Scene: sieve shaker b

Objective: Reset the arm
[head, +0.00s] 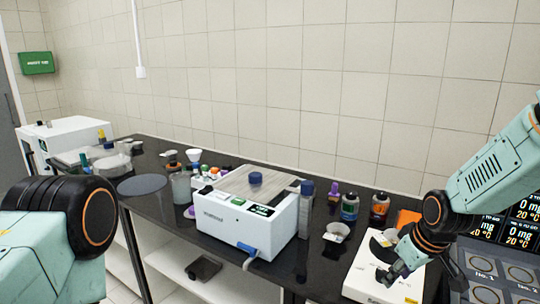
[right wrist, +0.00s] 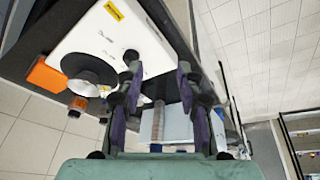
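My right gripper (head: 388,274) is low over the white balance (head: 365,278) at the right end of the black bench, in front of its round pan. In the right wrist view the fingers of my right gripper (right wrist: 157,95) stand apart, and nothing is held between them. The white balance (right wrist: 112,38) fills the upper left there. My left arm (head: 60,235) comes in from the left; its gripper is out of frame. Whether my right fingertips touch the balance cannot be told.
A white shaker box (head: 235,222) with a blue knob stands mid-bench. Bottles (head: 349,206), a small dish (head: 337,231) and an orange box (head: 408,218) are near the balance. A dark panel with screens (head: 518,222) lies at the far right. A round dark disc (head: 142,185) lies left.

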